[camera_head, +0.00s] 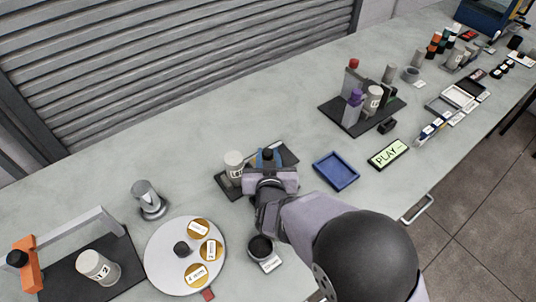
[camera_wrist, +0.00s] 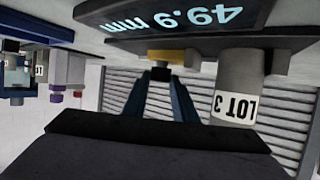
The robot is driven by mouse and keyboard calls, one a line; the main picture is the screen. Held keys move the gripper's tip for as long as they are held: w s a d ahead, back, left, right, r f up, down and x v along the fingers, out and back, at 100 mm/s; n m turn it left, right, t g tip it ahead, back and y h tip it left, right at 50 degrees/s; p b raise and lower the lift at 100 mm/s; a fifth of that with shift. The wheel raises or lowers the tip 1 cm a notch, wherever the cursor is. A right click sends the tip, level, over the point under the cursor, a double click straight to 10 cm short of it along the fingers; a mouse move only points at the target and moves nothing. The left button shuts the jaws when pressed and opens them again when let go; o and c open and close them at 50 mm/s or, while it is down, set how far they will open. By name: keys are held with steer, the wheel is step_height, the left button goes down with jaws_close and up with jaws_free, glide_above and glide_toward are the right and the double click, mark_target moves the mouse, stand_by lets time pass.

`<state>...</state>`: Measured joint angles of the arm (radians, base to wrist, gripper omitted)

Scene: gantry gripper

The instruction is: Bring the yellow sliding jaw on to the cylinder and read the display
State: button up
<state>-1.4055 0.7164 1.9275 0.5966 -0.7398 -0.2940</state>
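In the wrist view, which is upside down, the display (camera_wrist: 190,20) reads 49.9 mm. The yellow sliding jaw (camera_wrist: 167,56) shows below it, with a black knob (camera_wrist: 160,74) on it. The grey cylinder (camera_wrist: 237,75) with a white LOT 3 label stands to the right, with a gap between it and the jaw. My gripper (camera_wrist: 160,82) has its blue fingers on either side of the knob, seemingly open without gripping it. In the head view, my gripper (camera_head: 266,158) is right beside the cylinder (camera_head: 234,163); the yellow jaw and display are hidden there.
A blue tray (camera_head: 335,184) and a PLAY sign (camera_head: 388,154) lie to the right. A round white plate (camera_head: 160,258) with gold discs and a grey post (camera_head: 149,200) are at left. A black stand (camera_head: 338,120) with several cylinders is behind.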

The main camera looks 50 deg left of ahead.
jaws_close()
steer(key=shift+s+p, duration=0.3)
steer(key=shift+s, duration=1.05)
steer(key=o, duration=0.6)
jaws_free()
steer(key=shift+w, duration=0.15)
